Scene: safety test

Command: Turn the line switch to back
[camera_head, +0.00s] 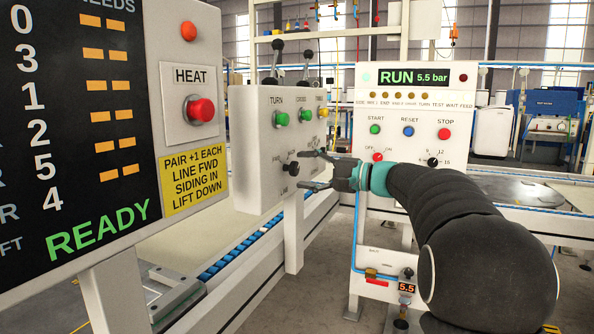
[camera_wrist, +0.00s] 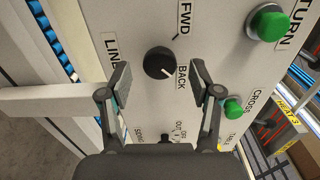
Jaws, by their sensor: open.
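The line switch is a black round knob (camera_wrist: 159,62) on a pale panel, with LINE to its left, FWD above and BACK to its lower right in the wrist view. A short white mark on the knob points to the lower right, toward BACK. The knob also shows in the head view (camera_head: 291,168), low on the white control box (camera_head: 262,185). My gripper (camera_wrist: 163,80) is open, with one finger to each side of the knob and a gap on both sides. In the head view my gripper (camera_head: 308,171) is just right of the knob.
Green buttons marked TURN (camera_wrist: 268,24) and CROSS (camera_wrist: 233,107) sit right of the knob. Another small black knob (camera_wrist: 168,138) is below, partly hidden by my gripper. A RUN panel (camera_head: 415,110) with buttons stands to the right; a READY board (camera_head: 70,130) is at the left.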

